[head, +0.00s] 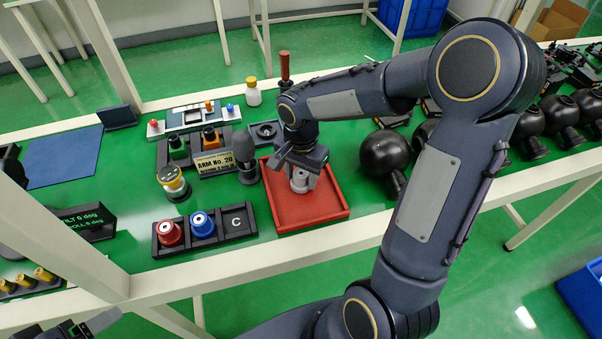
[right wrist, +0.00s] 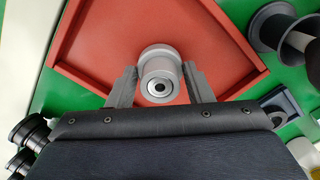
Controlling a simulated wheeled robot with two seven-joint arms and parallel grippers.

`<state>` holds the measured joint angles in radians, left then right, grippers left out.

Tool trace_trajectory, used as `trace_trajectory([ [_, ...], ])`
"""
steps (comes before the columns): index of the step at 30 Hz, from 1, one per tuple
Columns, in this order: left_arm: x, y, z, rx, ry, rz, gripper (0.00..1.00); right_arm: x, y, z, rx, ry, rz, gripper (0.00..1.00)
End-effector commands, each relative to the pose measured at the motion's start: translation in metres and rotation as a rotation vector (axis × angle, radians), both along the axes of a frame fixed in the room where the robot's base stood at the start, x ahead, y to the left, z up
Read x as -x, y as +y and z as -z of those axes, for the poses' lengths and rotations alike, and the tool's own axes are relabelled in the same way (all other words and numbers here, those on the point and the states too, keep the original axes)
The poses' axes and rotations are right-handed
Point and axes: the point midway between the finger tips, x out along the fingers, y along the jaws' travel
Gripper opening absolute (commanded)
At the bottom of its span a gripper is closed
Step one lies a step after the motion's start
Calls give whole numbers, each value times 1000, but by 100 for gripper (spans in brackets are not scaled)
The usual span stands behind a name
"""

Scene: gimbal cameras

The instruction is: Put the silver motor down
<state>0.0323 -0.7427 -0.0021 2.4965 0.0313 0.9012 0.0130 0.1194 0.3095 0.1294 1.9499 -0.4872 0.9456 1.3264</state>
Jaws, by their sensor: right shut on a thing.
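The silver motor (head: 300,183) is a short grey cylinder at the red tray (head: 322,215) in the head view. My right gripper (head: 301,178) points down and is shut on it. In the right wrist view the silver motor (right wrist: 160,76) sits upright between the two grey fingers of the right gripper (right wrist: 160,88), with the red tray (right wrist: 90,45) beneath. I cannot tell whether its underside touches the tray floor. Part of my left gripper (head: 92,325) shows at the bottom left edge of the head view; its jaws are unclear.
A dark holder (head: 237,222) with a red motor (head: 170,233), a blue motor (head: 202,225) and a slot marked C stands left of the tray. A dark microphone-like object (head: 246,160) is close to the tray's left corner. Black round camera bodies (head: 385,153) stand to the right.

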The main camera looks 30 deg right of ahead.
Motion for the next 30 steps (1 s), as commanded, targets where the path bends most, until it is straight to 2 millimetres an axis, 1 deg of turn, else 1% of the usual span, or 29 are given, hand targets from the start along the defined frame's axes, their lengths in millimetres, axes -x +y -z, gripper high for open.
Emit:
trace_trajectory([
  [4, 0, 0, 4, 0, 0, 0, 75, 0, 0, 4, -1, -1, -1, 19],
  [5, 0, 0, 4, 0, 0, 0, 75, 0, 0, 4, 0, 0, -1, 48],
  [9, 0, 0, 3, 0, 0, 0, 75, 0, 0, 3, 0, 0, -1, 66],
  [10, 0, 0, 3, 0, 0, 0, 75, 0, 0, 3, 0, 0, -1, 68],
  [17, 0, 0, 3, 0, 0, 0, 75, 0, 0, 3, 0, 0, 0, 68],
  [22, 0, 0, -2, 0, 0, 0, 75, 0, 0, -8, 1, -3, 0, 68],
  [26, 0, 0, -5, 0, 0, 0, 75, -1, 0, -32, 1, -6, 0, 68],
  [30, 0, 0, -9, 0, 0, 0, 75, -1, 0, -64, 0, -7, 0, 68],
])
